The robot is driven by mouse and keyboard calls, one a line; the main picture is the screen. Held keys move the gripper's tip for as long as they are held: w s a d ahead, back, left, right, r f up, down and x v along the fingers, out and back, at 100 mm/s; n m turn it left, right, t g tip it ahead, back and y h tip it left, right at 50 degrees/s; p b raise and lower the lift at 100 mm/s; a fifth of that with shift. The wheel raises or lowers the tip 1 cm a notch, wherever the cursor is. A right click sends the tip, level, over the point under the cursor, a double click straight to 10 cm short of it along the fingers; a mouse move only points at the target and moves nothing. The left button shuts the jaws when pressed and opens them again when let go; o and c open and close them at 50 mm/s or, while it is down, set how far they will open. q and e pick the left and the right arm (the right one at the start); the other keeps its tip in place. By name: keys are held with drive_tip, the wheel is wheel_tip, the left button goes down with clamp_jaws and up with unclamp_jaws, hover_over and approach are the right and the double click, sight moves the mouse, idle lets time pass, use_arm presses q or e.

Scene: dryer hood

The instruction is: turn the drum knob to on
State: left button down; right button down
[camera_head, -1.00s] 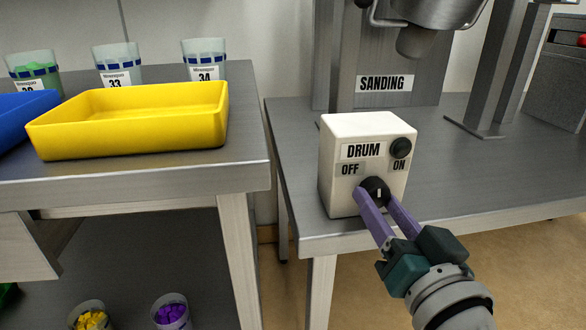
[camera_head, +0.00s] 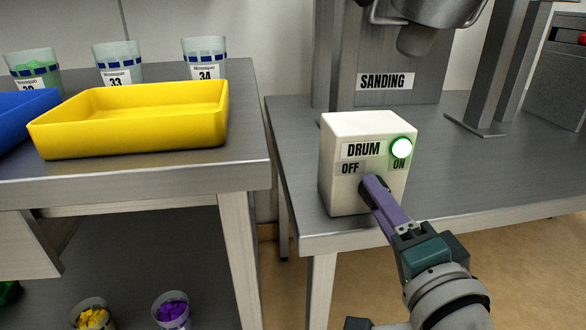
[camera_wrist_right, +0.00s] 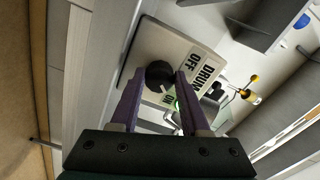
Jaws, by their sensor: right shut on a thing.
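The cream drum control box (camera_head: 343,190) stands at the front left corner of the right-hand metal table, with DRUM, OFF and ON labels. Its round lamp (camera_head: 401,148) above ON glows green. My right gripper (camera_head: 371,184) reaches the lower front of the box from the lower right, its purple fingers turned so that they nearly overlap. In the right wrist view the black knob (camera_wrist_right: 159,74) sits between the fingertips, and the gripper is shut on it. In the head view the fingers hide most of the knob. My left gripper is not in view.
A yellow tray (camera_head: 90,142) and several labelled cups stand on the left table (camera_head: 240,165). A gap separates the two tables. A grey machine labelled SANDING (camera_head: 350,100) stands behind the box. Bare tabletop (camera_head: 470,180) lies to the right of the box.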

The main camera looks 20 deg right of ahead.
drive_tip(key=shift+m, duration=0.6)
drive_tip(key=shift+c, duration=1.9)
unclamp_jaws()
drive_tip(key=shift+s, duration=0.1)
drive_tip(key=v, duration=0.9)
drive_tip(key=shift+s+a+p, duration=0.15)
drive_tip(key=shift+s+p, duration=0.2)
drive_tip(key=shift+p, duration=0.05)
